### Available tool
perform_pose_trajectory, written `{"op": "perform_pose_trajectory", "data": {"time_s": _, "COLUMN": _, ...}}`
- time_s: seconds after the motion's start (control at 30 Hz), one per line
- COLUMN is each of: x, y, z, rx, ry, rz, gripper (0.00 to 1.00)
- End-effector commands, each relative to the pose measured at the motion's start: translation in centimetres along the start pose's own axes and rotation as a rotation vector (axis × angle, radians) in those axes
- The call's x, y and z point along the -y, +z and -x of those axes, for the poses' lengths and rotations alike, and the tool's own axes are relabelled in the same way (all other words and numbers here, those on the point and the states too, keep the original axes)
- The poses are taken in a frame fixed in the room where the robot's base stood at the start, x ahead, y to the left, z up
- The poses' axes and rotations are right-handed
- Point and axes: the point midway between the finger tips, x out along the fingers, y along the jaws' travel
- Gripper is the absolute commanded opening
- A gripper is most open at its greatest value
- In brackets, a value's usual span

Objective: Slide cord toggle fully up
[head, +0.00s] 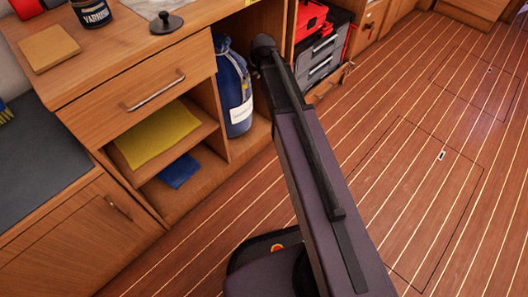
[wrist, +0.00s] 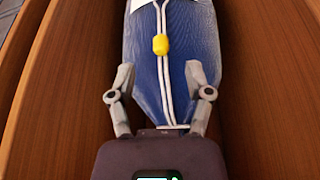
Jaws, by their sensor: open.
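The cord toggle (wrist: 161,44) is a small yellow piece on a pale double cord (wrist: 164,84). The cord runs along a blue bag (wrist: 187,60), with a white patch (wrist: 150,5) at the top edge of the wrist view. My gripper (wrist: 162,78) is open, with one finger on each side of the bag's narrower part. The toggle lies beyond the fingertips, between their lines, and is not held. In the head view the blue bag (head: 234,90) stands upright in a cabinet bay with a white label; my arm covers part of that bay, and the toggle is hidden there.
Wooden walls (wrist: 262,80) stand close on both sides of the bag. Shelves with a yellow cloth (head: 160,133) and a blue cloth (head: 178,170) are left of the bay. A grey drawer box (head: 320,55) stands to the right. The plank floor (head: 430,130) is open.

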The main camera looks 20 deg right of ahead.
Motion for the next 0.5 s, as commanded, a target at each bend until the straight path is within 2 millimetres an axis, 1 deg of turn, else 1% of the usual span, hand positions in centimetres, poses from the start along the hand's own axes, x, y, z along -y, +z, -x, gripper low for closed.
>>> {"op": "perform_pose_trajectory", "data": {"time_s": 0.03, "x": 0.0, "y": -0.1, "z": 0.6, "rx": 0.0, "ry": 0.0, "rz": 0.0, "gripper": 0.65}}
{"op": "perform_pose_trajectory", "data": {"time_s": 0.2, "x": 0.0, "y": 0.0, "z": 1.4, "rx": 0.0, "ry": 0.0, "rz": 0.0, "gripper": 0.65}}
{"op": "perform_pose_trajectory", "data": {"time_s": 0.27, "x": 0.2, "y": 0.6, "z": 0.7, "rx": 0.006, "ry": -0.001, "rz": -0.004, "gripper": 0.65}}
{"op": "perform_pose_trajectory", "data": {"time_s": 0.5, "x": 0.9, "y": 2.4, "z": -0.4, "rx": 0.031, "ry": -0.002, "rz": -0.026, "gripper": 0.65}}
